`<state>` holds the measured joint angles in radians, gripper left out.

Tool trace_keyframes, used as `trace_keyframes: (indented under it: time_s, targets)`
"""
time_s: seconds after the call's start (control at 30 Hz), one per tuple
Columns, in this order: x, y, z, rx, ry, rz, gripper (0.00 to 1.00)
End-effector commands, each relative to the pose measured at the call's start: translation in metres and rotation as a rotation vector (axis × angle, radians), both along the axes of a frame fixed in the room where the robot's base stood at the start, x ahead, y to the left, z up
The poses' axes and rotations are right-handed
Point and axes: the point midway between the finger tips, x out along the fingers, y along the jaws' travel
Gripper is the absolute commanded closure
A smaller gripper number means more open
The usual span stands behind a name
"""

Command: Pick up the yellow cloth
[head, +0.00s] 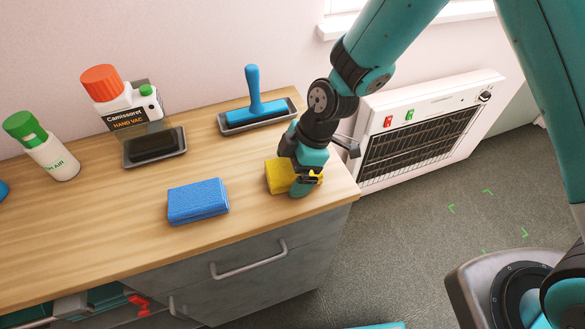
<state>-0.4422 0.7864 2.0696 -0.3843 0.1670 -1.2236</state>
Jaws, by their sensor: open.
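The yellow cloth (279,177) lies on the wooden counter (110,223) near its right end. It looks like a small folded block. My gripper (304,186) is right at the cloth, coming down from above, and covers its right part. The gripper is open. Whether the fingers touch the cloth, or stand on both sides of it, I cannot tell.
A blue sponge (198,201) lies left of the cloth. Behind are a blue-handled tool (254,92) on a dark tray, another dark tray (154,146), an orange-capped bottle (115,100) and a green-capped bottle (42,147). A white heater (430,125) stands right of the counter.

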Motion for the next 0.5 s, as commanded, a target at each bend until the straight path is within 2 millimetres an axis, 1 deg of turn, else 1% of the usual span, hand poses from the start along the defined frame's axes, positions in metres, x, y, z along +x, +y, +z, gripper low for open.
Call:
trace_keyframes:
  time_s: [0.47, 0.5]
  targets:
    - [0.0002, -0.0002, -0.0033, 0.0, 0.0, 0.0, 0.0]
    - [0.0002, -0.0002, -0.0028, 0.0, -0.001, 0.0, 0.05]
